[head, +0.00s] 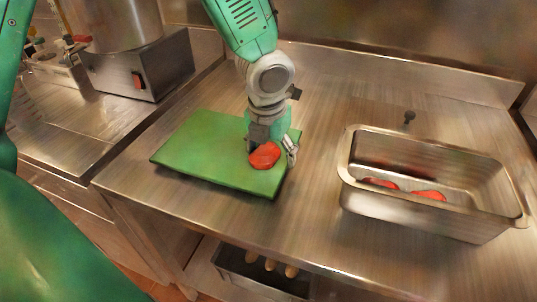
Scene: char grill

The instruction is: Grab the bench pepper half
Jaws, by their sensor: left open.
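A red pepper half (264,156) lies on the green cutting board (195,153) on the steel bench. My left gripper (270,148) points down at the pepper half, with its fingers on either side of it. The gripper is open; whether its fingers touch the pepper cannot be told. Part of the pepper's far side is hidden behind the gripper. My right gripper does not show.
A steel pan (440,212) with red pepper pieces (428,196) inside stands on the right of the bench. A steel appliance (140,70) is at the upper left. A container (262,279) sits on the shelf below. The bench between board and pan is clear.

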